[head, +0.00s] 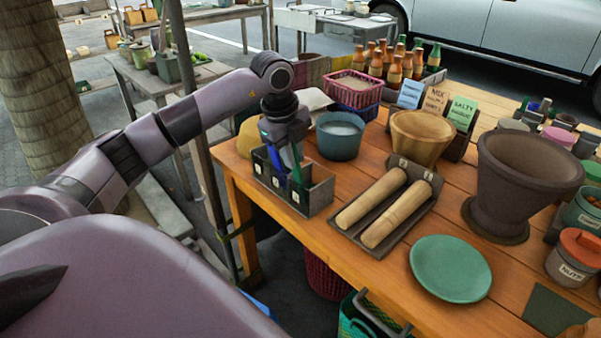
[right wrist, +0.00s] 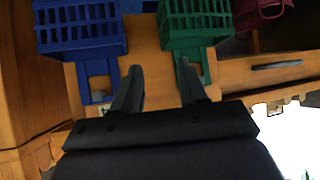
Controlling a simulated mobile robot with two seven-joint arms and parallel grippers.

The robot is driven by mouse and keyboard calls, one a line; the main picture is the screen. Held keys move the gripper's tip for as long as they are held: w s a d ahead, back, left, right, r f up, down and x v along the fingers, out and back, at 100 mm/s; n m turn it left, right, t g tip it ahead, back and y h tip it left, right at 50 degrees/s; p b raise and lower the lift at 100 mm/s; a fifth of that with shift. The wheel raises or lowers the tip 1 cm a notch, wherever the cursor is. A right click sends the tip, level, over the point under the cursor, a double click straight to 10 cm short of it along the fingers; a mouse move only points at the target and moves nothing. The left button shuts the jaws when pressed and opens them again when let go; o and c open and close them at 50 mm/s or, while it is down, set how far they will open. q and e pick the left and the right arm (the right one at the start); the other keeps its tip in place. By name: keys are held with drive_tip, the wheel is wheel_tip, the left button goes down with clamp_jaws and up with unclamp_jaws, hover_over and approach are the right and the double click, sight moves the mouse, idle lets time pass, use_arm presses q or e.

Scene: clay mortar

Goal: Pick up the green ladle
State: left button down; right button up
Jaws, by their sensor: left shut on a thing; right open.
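The dark wooden caddy (head: 310,198) stands at the left front edge of the table, with several upright utensils in its compartments. The green ladle (head: 297,152) shows as a green handle at my left gripper's fingers; its lower part is hidden in the caddy. My left gripper (head: 282,153) points down over the caddy and is shut on that handle. A blue utensil (head: 297,177) stands close beside it. My right gripper (right wrist: 159,68) is open and empty in the right wrist view, and is not seen in the head view.
A blue-grey pot (head: 340,141) stands just behind the caddy. A tray with two wooden rolling pins (head: 396,218) lies to its right. A green plate (head: 450,268) and a large mortar (head: 520,175) are farther right. Blue (right wrist: 82,35) and green (right wrist: 193,24) crates are near my right gripper.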

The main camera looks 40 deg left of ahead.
use_arm(q)
drive_tip(key=shift+r, duration=0.1)
drive_tip(key=w+r+p+v, duration=0.1)
drive_tip(key=w+v, duration=0.3)
drive_tip(key=v, duration=1.5)
drive_tip(key=shift+d+r+p, duration=0.15)
drive_tip(key=shift+r+p, duration=0.05)
drive_tip(key=shift+p, duration=0.65)
drive_tip(key=shift+w, duration=0.15)
